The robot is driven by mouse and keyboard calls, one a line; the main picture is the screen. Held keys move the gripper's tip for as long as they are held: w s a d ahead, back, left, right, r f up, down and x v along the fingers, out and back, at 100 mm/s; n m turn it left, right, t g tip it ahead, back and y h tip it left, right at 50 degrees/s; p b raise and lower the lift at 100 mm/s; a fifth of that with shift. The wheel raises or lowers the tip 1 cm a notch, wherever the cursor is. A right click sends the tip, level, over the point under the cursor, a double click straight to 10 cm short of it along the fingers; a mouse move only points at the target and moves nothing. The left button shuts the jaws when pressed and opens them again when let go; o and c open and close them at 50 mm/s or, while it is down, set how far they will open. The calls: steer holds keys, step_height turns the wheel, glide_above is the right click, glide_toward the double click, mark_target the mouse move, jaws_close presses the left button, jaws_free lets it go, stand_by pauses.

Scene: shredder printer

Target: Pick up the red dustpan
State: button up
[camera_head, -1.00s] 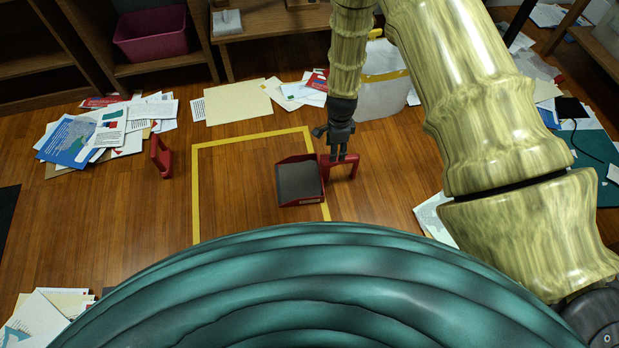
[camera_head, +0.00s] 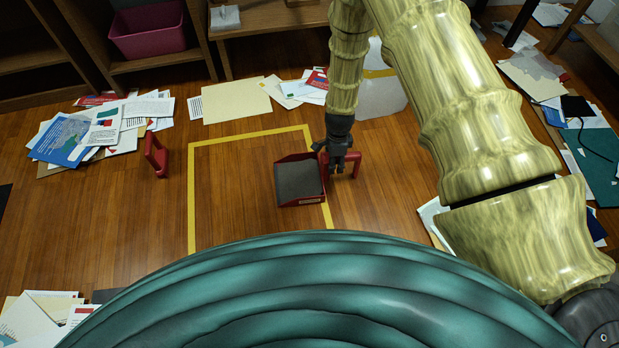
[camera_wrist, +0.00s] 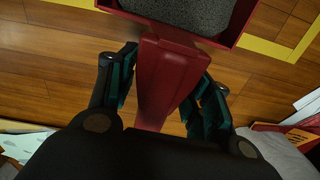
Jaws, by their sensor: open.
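The red dustpan (camera_head: 300,182) lies on the wooden floor across the right side of a yellow taped outline. Its pan has a dark grey inside, and its red handle (camera_head: 355,163) points right. My gripper (camera_head: 337,168) is over the handle. In the wrist view my gripper (camera_wrist: 165,95) is open, with one finger on each side of the red handle (camera_wrist: 163,75). Gaps show between the fingers and the handle at the upper parts; the lower end of the handle is partly hidden by the gripper body. The pan (camera_wrist: 190,14) shows at the top.
The yellow tape outline (camera_head: 192,190) encloses mostly bare floor. A pink bin (camera_head: 148,32) sits on a shelf.

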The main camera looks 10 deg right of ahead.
steer(key=shift+r, duration=0.1)
jaws_close()
steer(key=shift+r, duration=0.2)
